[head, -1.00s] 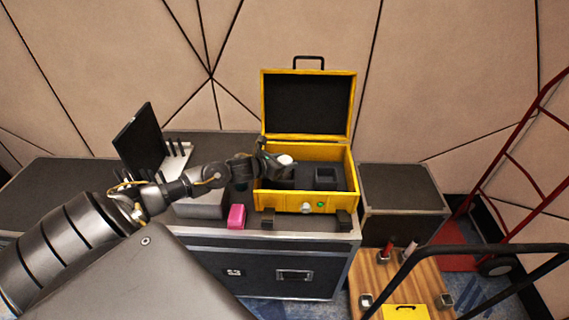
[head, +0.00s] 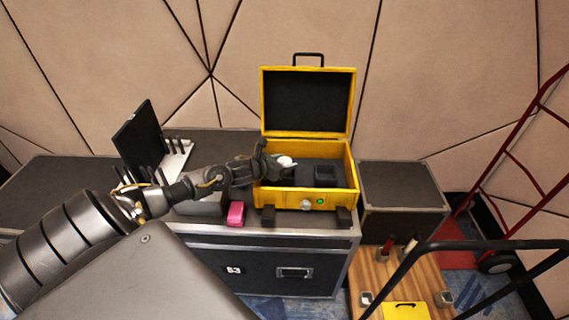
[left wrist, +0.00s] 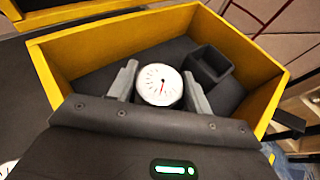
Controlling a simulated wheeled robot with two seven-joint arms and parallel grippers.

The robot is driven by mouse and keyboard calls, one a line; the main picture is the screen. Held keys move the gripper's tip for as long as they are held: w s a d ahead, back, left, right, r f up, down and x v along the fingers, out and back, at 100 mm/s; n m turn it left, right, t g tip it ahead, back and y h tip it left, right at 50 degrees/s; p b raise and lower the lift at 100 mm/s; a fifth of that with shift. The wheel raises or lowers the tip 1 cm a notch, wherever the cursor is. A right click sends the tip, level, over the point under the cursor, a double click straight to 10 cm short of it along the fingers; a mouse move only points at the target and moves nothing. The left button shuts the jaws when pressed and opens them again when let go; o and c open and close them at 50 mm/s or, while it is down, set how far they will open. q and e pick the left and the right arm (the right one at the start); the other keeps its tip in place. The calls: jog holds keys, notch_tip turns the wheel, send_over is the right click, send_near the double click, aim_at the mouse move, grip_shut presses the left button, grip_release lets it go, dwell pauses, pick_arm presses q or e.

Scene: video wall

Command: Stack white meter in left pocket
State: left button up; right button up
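The white meter (left wrist: 160,85), a round dial with a red needle, sits between the two fingers of my left gripper (left wrist: 160,92), which touch it on both sides. In the head view the meter (head: 286,162) is over the left half of the open yellow case (head: 330,198), inside its walls. My left gripper (head: 278,163) reaches in from the left. The left pocket is hidden beneath the meter and gripper, so I cannot tell whether the meter touches it. The right pocket (left wrist: 208,65) is an empty dark square; it also shows in the head view (head: 325,172). My right gripper is out of view.
The case's raised lid (head: 307,103) stands behind it. A pink block (head: 236,213) lies left of the case on the dark equipment trunk (head: 282,253). A rack with an upright black panel (head: 138,140) stands farther left. Part of another white dial (left wrist: 6,168) shows at the wrist view's lower left.

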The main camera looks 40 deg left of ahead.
pick_arm(q)
jog(key=o, duration=0.4)
jog(key=shift+s+d+f, duration=0.15)
jog(key=shift+s+f, duration=0.15)
jog(key=shift+f, duration=0.45)
jog(key=shift+r+p, duration=0.55)
jog(key=shift+p, duration=0.15)
jog(key=shift+s, duration=0.2)
jog(key=r+b+v, duration=0.1)
jog(key=v, duration=1)
jog(key=shift+a, duration=0.25)
jog(key=shift+r, duration=0.1)
